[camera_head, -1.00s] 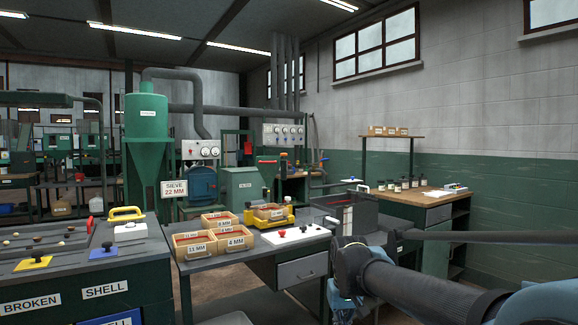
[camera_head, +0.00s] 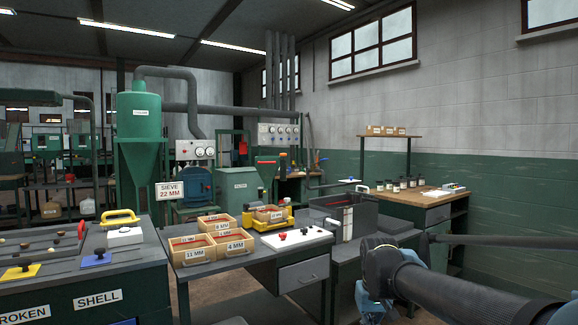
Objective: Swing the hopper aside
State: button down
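A larger green cyclone-like vessel with a conical lower part (camera_head: 139,122) stands farther back on the left. My dark arm crosses the lower right, with its bent joint beside the middle bench's right end. No gripper fingers can be made out. My arm is well apart from both green vessels in the picture.
Wooden boxes labelled in MM (camera_head: 193,250) and a white button panel (camera_head: 297,238) sit on the middle bench. A dark open bin (camera_head: 350,215) stands at its right. A bench with a yellow handle (camera_head: 121,216) fills the lower left. A side table (camera_head: 418,198) lines the right wall.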

aim_at(266, 167)
jog(key=i, duration=0.9)
jog(key=u, duration=0.05)
